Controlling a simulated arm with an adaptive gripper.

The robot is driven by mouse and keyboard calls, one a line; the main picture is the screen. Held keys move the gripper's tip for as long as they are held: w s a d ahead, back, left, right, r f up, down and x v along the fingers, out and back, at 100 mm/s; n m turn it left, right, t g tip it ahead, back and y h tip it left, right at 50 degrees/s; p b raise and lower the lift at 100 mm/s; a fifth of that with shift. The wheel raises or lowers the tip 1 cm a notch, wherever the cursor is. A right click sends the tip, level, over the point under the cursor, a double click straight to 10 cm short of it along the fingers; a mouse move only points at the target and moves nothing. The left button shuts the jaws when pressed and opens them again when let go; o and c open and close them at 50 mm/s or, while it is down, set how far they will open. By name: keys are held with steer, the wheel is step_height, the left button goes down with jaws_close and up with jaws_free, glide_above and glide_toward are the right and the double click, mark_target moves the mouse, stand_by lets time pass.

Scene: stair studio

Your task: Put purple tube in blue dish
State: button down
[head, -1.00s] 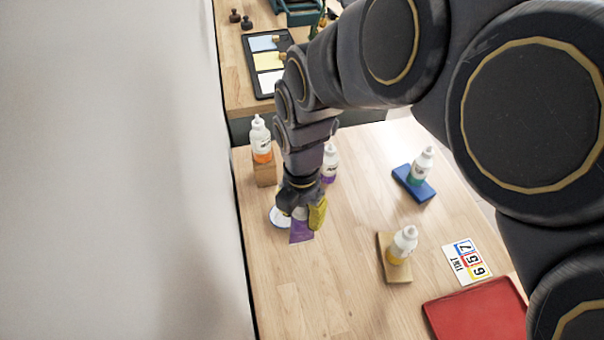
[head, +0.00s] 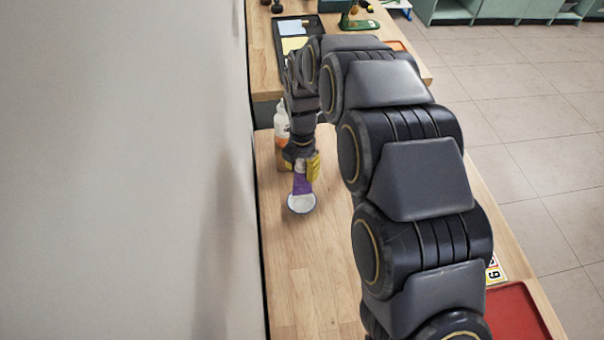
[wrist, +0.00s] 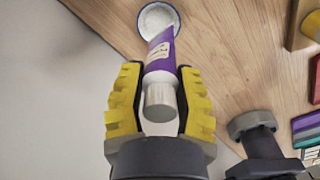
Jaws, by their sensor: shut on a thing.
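My gripper (head: 303,168) is shut on the purple tube (head: 302,184), with its yellow fingers on either side. In the wrist view the tube (wrist: 163,62) lies lengthwise between the fingers (wrist: 160,84), its whitish cap end towards me. Its purple far end overlaps the dish in the picture. The small round dish (head: 301,206) has a blue rim and pale inside; it stands on the wooden table near the wall-side edge. It also shows at the top of the wrist view (wrist: 155,17). I cannot tell whether the tube touches it.
A white bottle with an orange band (head: 282,125) stands behind my gripper, close to the wall. My arm hides much of the table's right side. A red tray (head: 517,312) and a number card (head: 495,271) show at right. Bare table lies in front of the dish.

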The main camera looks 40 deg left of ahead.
mark_target(302, 178)
steer(key=shift+w+a+f, duration=0.1)
steer(key=shift+a+f, duration=0.05)
steer(key=shift+f, duration=1.55)
steer(key=shift+f, duration=0.1)
steer(key=shift+f, duration=0.25)
steer(key=c, duration=0.8)
jaws_free()
steer(key=shift+r, duration=0.15)
